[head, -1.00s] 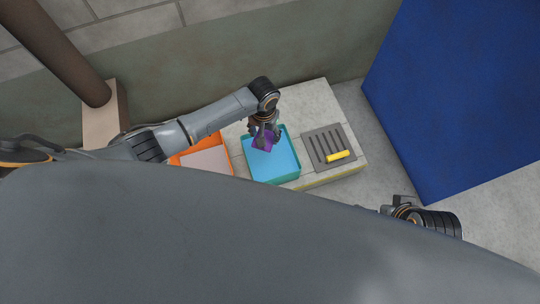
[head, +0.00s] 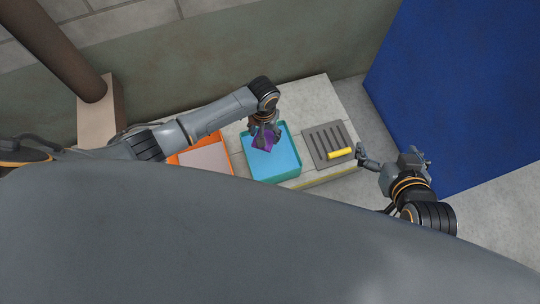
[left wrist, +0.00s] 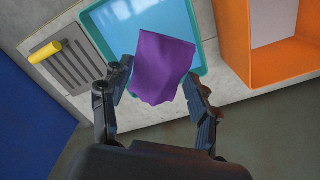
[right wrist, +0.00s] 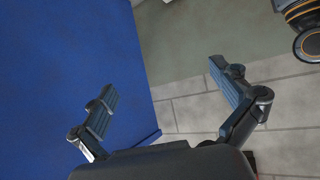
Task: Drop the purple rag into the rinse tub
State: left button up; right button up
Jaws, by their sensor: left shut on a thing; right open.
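My left gripper (head: 264,136) is over the rinse tub, a teal tub with a light blue inside (head: 273,168). It is shut on the purple rag (head: 267,146), which hangs between its fingers above the tub's inside. In the left wrist view the purple rag (left wrist: 162,68) spreads between the fingers, with the tub (left wrist: 108,22) behind it. Whether the rag's lower edge touches the tub, I cannot tell. My right gripper (head: 393,158) is open and empty, off the right end of the bench. Its spread fingers also show in the right wrist view (right wrist: 162,85).
An orange bin (head: 178,159) with a pale inside stands left of the tub. A grey slotted rack (head: 322,137) with a yellow bar (head: 339,154) lies to its right. A large blue panel (head: 450,90) stands at the right, and a wall runs behind the bench.

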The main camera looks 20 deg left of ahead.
pick_arm(q)
jog(key=shift+f+b, duration=1.8)
jog(key=shift+b, duration=0.2)
pick_arm(e)
jog(key=w+a+r+t+y, duration=0.1)
jog(key=w+r+t+y, duration=0.1)
jog(key=r+t, duration=0.3)
jog(key=w+a+r+t+y, duration=0.1)
jog(key=r+t, duration=0.5)
jog(key=r, duration=0.7)
jog(key=shift+w+a+n+t+y, duration=0.35)
jog(key=shift+a+y, duration=0.15)
jog(key=shift+a, duration=0.3)
pick_arm(q)
jog(key=o, duration=1.1)
jog(key=shift+f, duration=0.1)
notch_tip(320, 180, up, 12)
jog(key=shift+r, duration=0.1)
